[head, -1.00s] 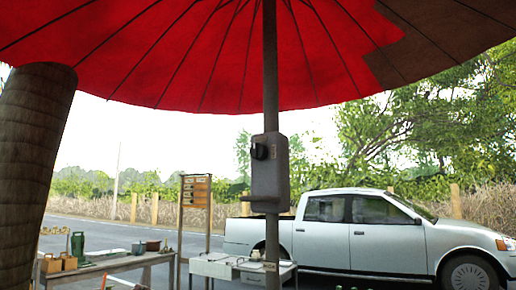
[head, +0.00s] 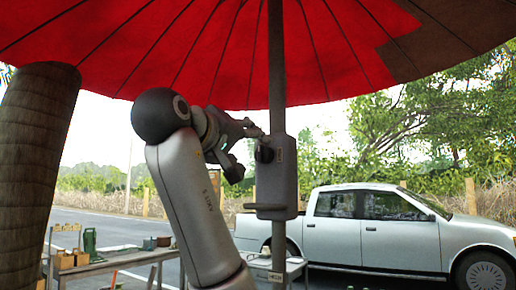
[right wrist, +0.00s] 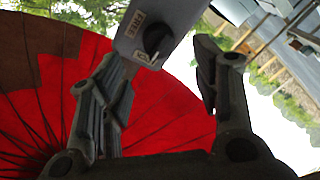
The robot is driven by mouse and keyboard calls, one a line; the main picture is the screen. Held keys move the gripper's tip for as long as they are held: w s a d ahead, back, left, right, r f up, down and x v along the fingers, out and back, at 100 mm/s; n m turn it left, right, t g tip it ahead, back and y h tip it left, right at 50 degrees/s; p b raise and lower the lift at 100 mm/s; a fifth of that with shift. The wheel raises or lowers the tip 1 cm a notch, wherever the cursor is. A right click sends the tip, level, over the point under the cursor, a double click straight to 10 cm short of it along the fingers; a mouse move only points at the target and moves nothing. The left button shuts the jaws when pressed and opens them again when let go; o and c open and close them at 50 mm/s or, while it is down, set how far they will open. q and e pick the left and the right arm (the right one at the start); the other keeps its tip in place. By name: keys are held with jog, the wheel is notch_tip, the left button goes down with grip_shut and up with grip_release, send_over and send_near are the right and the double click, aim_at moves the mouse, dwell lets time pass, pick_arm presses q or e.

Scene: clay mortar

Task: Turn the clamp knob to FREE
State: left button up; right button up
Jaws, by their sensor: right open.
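A grey clamp box (head: 283,180) sits on the umbrella pole, with a dark round knob (head: 264,154) on its left side. My right gripper (head: 246,154) is open just left of the knob, its fingers above and below the knob's level. In the right wrist view the knob (right wrist: 157,40) lies ahead of the gap between the open fingers (right wrist: 155,70) and appears apart from both. A FREE label (right wrist: 136,22) shows beside the knob, with a second small label (right wrist: 144,57) too blurred to read. My left gripper is out of view.
The pole (head: 277,70) rises into a red umbrella (head: 200,50). A small ledge (head: 265,206) juts from the box's lower left. A thick trunk-like post (head: 35,170) stands at far left. A table with pots (head: 125,262) and a pickup truck (head: 385,230) are behind.

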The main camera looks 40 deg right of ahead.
aim_at(261, 154)
jog(key=p+x, duration=0.1)
jog(key=x, duration=0.5)
jog(key=shift+s, duration=0.1)
jog(key=shift+w+d+p, duration=0.2)
jog(key=shift+d+p, duration=0.05)
jog(key=shift+p, duration=0.05)
jog(key=shift+c, duration=1.2)
jog(key=c, duration=0.8)
